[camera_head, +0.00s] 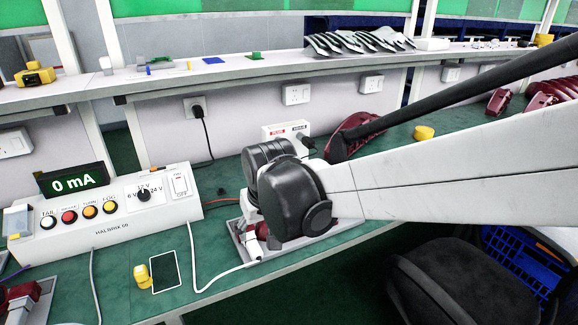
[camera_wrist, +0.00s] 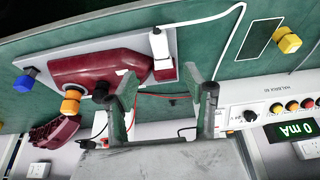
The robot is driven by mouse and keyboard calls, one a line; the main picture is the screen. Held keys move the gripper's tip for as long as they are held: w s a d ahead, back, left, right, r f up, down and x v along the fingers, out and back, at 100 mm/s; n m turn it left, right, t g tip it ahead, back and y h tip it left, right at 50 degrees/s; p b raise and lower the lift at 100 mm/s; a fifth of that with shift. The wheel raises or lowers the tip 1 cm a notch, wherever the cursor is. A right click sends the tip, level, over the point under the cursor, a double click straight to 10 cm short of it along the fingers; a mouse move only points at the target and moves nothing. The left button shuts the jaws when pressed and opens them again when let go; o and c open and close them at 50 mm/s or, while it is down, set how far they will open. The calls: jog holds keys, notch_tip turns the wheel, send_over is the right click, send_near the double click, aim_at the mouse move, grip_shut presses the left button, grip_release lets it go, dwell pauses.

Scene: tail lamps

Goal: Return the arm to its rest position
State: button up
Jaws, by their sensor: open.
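My gripper (camera_wrist: 160,77) is open in the wrist view, its two fingers apart with nothing between them. It hangs over the green bench beside a dark red tail lamp (camera_wrist: 105,68), which lies on a grey plate (camera_wrist: 62,88). A white plug (camera_wrist: 158,42) with a white cable is at one end of the lamp. In the head view my arm (camera_head: 440,175) reaches in from the right, and its dark wrist (camera_head: 290,200) covers most of the plate (camera_head: 238,243) and lamp. The gripper's fingers are hidden there.
A white control box (camera_head: 105,212) on the left has a display (camera_head: 73,181) reading 0 mA. A yellow object (camera_head: 142,275) and a dark card (camera_head: 166,271) lie in front. More red lamps (camera_head: 540,95) are at the right. A black chair (camera_head: 470,275) stands by the bench.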

jog(key=shift+s+d+r, duration=0.1)
jog(key=shift+r, duration=0.1)
jog(key=s+d+r+m+t+p, duration=0.1)
jog(key=s+d+r+m, duration=0.2)
jog(key=d, duration=0.6)
jog(key=s+d+r+t+p, duration=0.15)
jog(key=d+r, duration=0.25)
jog(key=d, duration=0.6)
jog(key=s+d+m+h, duration=0.2)
jog(key=s+d+m, duration=0.1)
jog(key=s+d, duration=0.7)
jog(key=shift+s+d+r+t, duration=0.25)
jog(key=shift+s+d+t, duration=0.1)
jog(key=shift+d, duration=1.05)
